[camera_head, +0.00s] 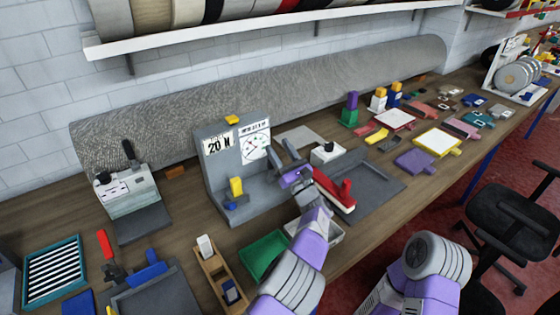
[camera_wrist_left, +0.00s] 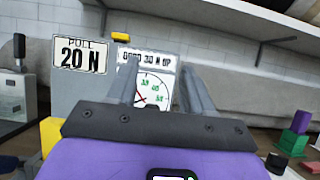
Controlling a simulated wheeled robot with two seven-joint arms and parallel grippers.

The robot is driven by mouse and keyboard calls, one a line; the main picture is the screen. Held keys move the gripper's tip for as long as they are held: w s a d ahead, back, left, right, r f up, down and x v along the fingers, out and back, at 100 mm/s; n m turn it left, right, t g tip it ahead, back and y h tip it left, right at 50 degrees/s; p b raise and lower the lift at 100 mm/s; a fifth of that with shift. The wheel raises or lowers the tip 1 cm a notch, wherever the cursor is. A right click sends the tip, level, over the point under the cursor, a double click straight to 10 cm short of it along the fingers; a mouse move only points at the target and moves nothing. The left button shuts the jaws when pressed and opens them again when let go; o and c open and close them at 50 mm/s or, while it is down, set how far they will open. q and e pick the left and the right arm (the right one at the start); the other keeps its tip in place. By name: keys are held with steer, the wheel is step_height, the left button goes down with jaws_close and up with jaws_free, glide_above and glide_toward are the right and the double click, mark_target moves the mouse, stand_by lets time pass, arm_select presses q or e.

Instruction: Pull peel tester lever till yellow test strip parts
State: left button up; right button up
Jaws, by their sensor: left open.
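The peel tester (camera_head: 215,178) is a grey upright stand with a base on the bench. It carries a "20 N" sign and a white dial panel (camera_head: 256,144); the wrist view shows the dial (camera_wrist_left: 152,90) with a red needle. A yellow piece (camera_head: 236,187) stands upright low on its front, above a blue part (camera_head: 236,202). It may be the test strip; I cannot tell whether it is whole. I cannot make out the lever clearly. My left gripper (camera_head: 279,148) is open at the tester's right side, its fingers apart with nothing visible between them. My right gripper is out of view.
A red press-like tool (camera_head: 334,188) lies just right of my left gripper. A green tray (camera_head: 263,255) and a wooden holder (camera_head: 214,270) are in front. A grey rug roll (camera_head: 300,88) lies behind, below a shelf (camera_head: 250,25).

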arm_select(q)
steer(key=shift+r, duration=1.35)
